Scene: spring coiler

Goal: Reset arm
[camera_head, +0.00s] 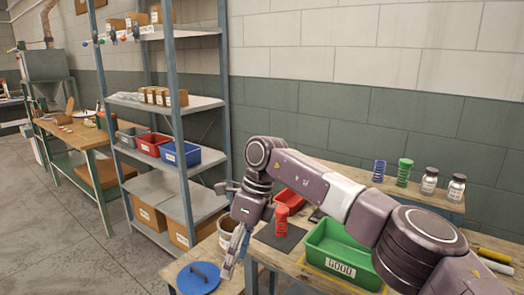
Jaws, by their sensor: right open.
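My right arm reaches in from the right across the workbench (262,252). Its open right gripper (230,266) points down at the bench's left end, above and beside a round blue lid (198,279). Nothing shows between its fingers. A red spring (281,218) stands upright on a dark mat (279,239), apart from the gripper. My left gripper is out of view.
A green bin (340,268) marked GOOD and a red bin (291,203) are partly covered by my arm. A blue spring (379,171), a green spring (404,172) and two jars (429,181) stand on the back ledge. A metal shelf (184,135) stands at left; open floor lies beyond.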

